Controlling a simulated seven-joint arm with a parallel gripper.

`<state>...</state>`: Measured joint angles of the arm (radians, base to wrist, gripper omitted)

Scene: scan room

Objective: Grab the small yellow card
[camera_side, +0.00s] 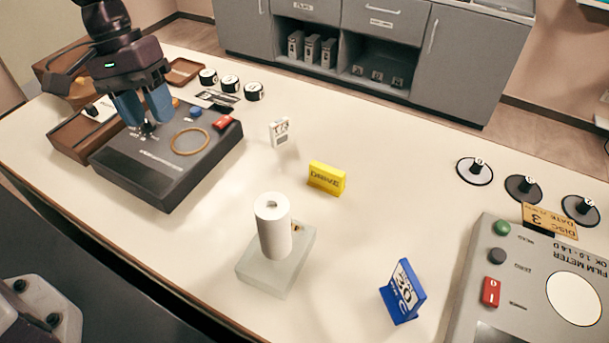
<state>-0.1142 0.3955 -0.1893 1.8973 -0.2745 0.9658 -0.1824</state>
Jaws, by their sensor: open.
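A small yellow card (326,178) with dark lettering stands upright near the middle of the table. An orange-yellow card (549,221) with "DISC 3" lettering stands at the back edge of the grey film meter at the right. My gripper (146,116), with blue fingers, is at the upper left, over the dark device with a tan ring. It is open, far to the left of both cards. I cannot tell whether its tips touch the device.
A white cylinder (273,226) on a pale block stands in front of the yellow card. A small white tag (279,131) stands behind it to the left. A blue sign (403,291) stands at the front right. The film meter (483,261) fills the right corner. Table between yellow card and discs is clear.

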